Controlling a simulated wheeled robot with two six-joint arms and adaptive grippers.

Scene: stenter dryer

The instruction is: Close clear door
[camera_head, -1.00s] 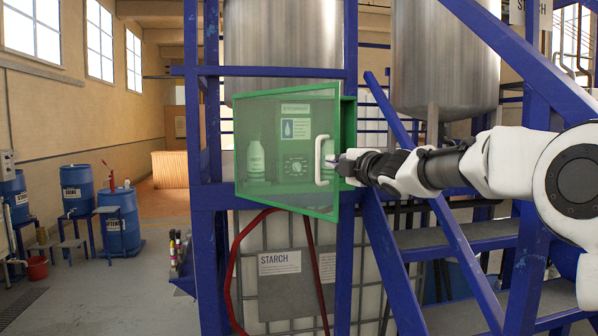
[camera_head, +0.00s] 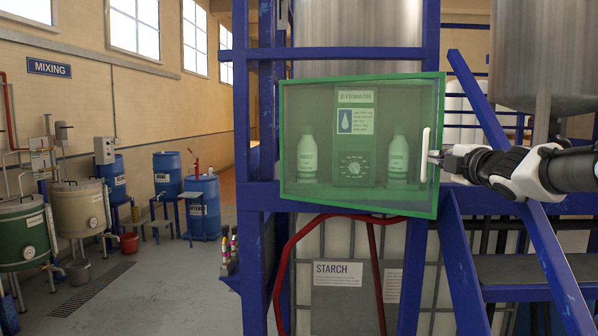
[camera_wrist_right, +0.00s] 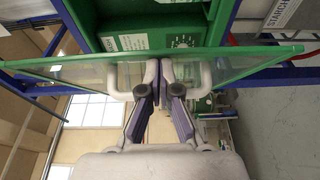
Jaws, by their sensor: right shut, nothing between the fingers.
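The clear door (camera_head: 300,115) is a see-through panel in a green frame, over the green eyewash cabinet. In the head view it covers the cabinet front, its right edge looking slightly nearer to me. The wrist view shows the door (camera_wrist_right: 75,72) at an angle to the cabinet (camera_wrist_right: 150,30), so it looks a little ajar. The white upright handle (camera_head: 425,155) is at the door's right side. My right gripper (camera_head: 436,158) is shut and empty, its fingertips at the handle; the wrist view shows the tips (camera_wrist_right: 158,64) against or very near it. My left gripper is out of view.
Blue posts and beams (camera_head: 250,195) frame the cabinet. Blue stairs (camera_head: 515,270) stand at the right, below my right arm. A starch tank (camera_head: 340,310) and red hose (camera_head: 285,265) are below. Drums (camera_head: 203,205) and open floor lie left.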

